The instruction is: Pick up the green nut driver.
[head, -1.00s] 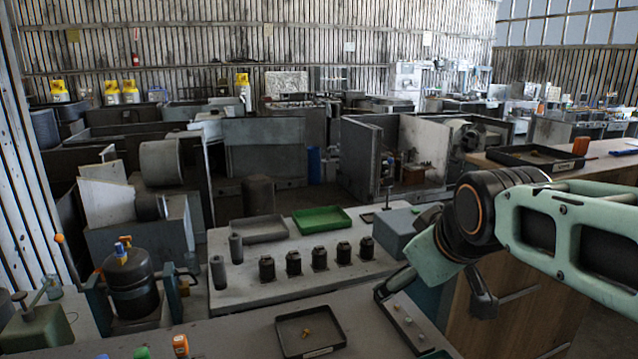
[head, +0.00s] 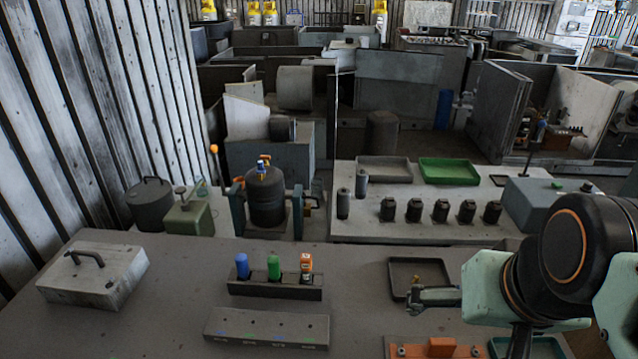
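The green nut driver (head: 274,267) stands upright in a dark rack (head: 262,290) on the near bench. A blue driver (head: 242,265) stands to its left and an orange one (head: 306,265) to its right. Only their upper parts show above the rack. My gripper (head: 415,298) is to the right of the rack, in front of a dark tray, and apart from the green driver. It is seen from the side and partly hidden by my wrist, so its opening is unclear.
A grey block with holes (head: 266,327) lies in front of the rack. A metal box with a handle (head: 93,275) sits at left. A dark tray (head: 395,270) and an orange fixture (head: 437,348) are at right. The bench left of the rack is clear.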

